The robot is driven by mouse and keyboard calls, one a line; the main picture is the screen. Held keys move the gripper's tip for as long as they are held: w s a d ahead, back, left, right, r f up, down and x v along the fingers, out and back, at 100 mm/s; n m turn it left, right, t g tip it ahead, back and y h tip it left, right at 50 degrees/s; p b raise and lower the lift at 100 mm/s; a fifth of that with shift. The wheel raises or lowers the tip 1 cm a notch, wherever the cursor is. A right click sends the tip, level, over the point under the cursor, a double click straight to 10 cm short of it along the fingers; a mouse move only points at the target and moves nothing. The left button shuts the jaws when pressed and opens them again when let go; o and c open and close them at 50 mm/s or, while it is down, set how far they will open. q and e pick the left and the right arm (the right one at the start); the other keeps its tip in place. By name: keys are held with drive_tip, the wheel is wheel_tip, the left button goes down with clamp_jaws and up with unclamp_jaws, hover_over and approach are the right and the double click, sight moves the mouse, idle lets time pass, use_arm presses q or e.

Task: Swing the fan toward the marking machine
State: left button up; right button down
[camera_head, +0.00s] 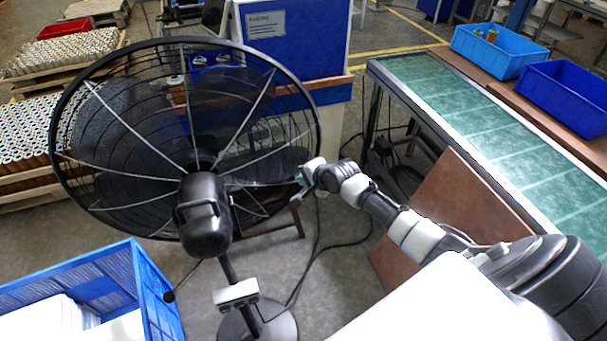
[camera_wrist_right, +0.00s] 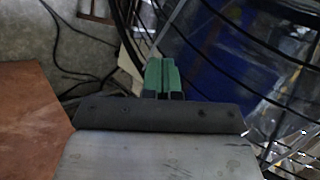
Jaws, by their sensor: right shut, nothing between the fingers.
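The fan (camera_head: 205,205) stands on a pole with a round base (camera_head: 258,322). Its motor housing faces me and its wide black wire cage (camera_head: 60,110) faces away. My right gripper (camera_head: 301,186) is at the cage's right edge, shut with nothing held. In the right wrist view its green fingertips (camera_wrist_right: 162,76) are together, close beside the curved black cage wires (camera_wrist_right: 205,78). I cannot tell whether they touch the cage. A blue-sided machine or cabinet (camera_head: 297,40) with a label stands behind the fan; I cannot tell if it is the marking machine. My left gripper does not show.
A green-topped conveyor (camera_head: 450,95) runs along the right, with two blue bins (camera_head: 500,48) beside it. A brown board (camera_head: 440,205) leans below it. A blue crate (camera_head: 150,290) stands at front left. Pallets of cartridges (camera_head: 25,190) are at far left. Cables (camera_head: 325,245) lie on the floor.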

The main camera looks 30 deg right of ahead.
sight(298, 173)
drive_tip(key=shift+w, duration=0.35)
drive_tip(key=w+b, duration=0.2)
drive_tip(key=b, duration=0.1)
drive_tip(key=shift+w+a+f+n+y, duration=0.2)
drive_tip(key=shift+n+y, duration=0.1)
drive_tip(key=shift+n, duration=0.1)
drive_tip(key=shift+w+r+b, duration=0.1)
drive_tip(key=shift+w+b, duration=0.4)
drive_tip(key=shift+r, duration=0.1)
drive_tip(key=shift+s, duration=0.1)
